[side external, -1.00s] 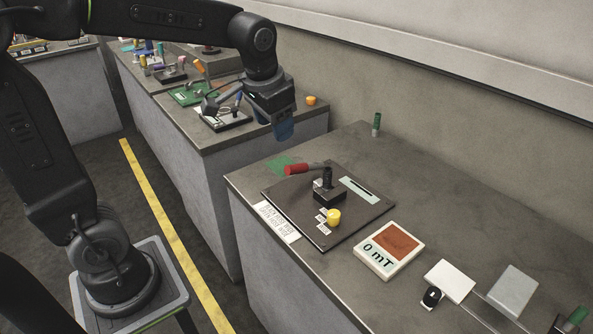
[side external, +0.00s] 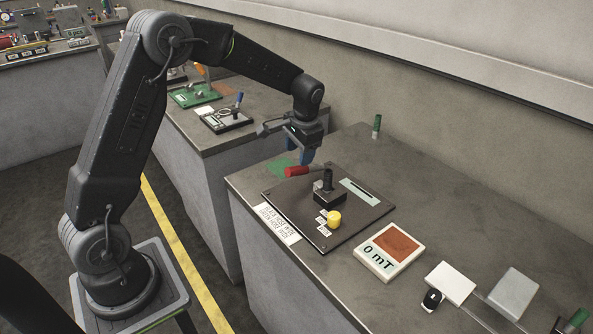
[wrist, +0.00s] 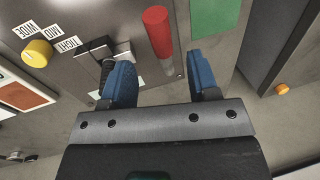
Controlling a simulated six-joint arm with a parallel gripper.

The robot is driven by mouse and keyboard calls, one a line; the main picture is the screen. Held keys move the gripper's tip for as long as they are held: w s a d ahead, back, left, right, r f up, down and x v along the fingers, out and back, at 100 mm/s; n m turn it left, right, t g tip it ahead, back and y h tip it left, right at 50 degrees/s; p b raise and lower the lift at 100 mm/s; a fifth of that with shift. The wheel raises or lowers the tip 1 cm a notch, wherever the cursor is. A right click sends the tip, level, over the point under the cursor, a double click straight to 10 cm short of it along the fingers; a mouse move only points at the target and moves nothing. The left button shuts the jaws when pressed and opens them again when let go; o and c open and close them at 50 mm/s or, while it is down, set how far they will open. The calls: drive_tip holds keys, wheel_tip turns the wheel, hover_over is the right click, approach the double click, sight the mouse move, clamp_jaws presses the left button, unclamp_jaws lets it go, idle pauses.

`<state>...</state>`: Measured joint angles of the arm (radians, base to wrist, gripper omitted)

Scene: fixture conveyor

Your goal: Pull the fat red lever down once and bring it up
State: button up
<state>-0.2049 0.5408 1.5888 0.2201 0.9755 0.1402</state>
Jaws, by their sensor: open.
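My gripper (side external: 304,156) is over the lever's outer end, fingers pointing down. In the wrist view my gripper (wrist: 165,78) shows two blue fingers spread apart with nothing between them. I cannot tell whether a finger touches the lever.
A yellow knob (side external: 334,219) sits on the panel near its front corner. A display box (side external: 390,250) reading "0 mT" stands to the right. A green cylinder (side external: 377,126) stands at the back. A gap separates this bench from the bench behind.

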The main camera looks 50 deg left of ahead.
sight(297, 167)
drive_tip(key=f, duration=0.3)
drive_tip(key=a+f, duration=0.1)
drive_tip(key=f, duration=0.3)
drive_tip(key=shift+a+f, duration=0.1)
drive_tip(key=shift+a, duration=0.1)
drive_tip(key=shift+c, duration=0.3)
clamp_jaws()
